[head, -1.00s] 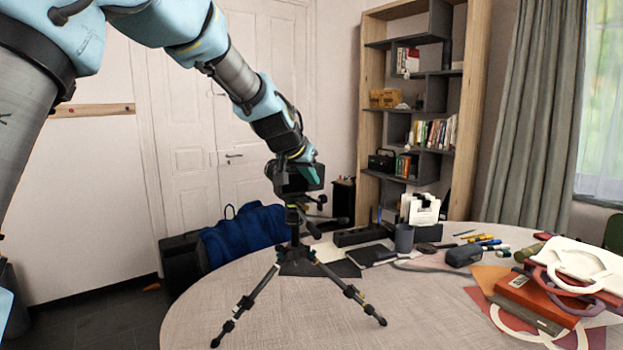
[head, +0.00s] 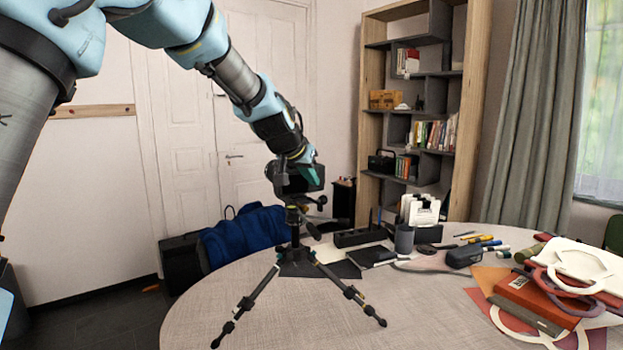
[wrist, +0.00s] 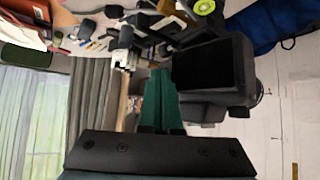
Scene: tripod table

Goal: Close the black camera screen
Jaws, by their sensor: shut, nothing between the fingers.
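The black camera (head: 284,182) stands on a tripod (head: 294,240) on the round table (head: 225,290). In the wrist view its screen (wrist: 203,65) is a flat dark panel facing the wrist camera, beside the thicker camera body (wrist: 243,75). The screen's exact angle to the body is hard to tell. My gripper (head: 312,178) is at the camera's right side in the head view and partly covers it. In the wrist view my gripper's teal fingers (wrist: 160,75) are together and empty, close along the screen's left edge. I cannot tell whether they touch it.
A grey cup (head: 404,238), a black notebook (head: 371,256) and several pens lie behind and right of the tripod. A red book (head: 538,296) and papers are at the table's right. The table's front middle is clear. A bookshelf (head: 372,110) stands behind.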

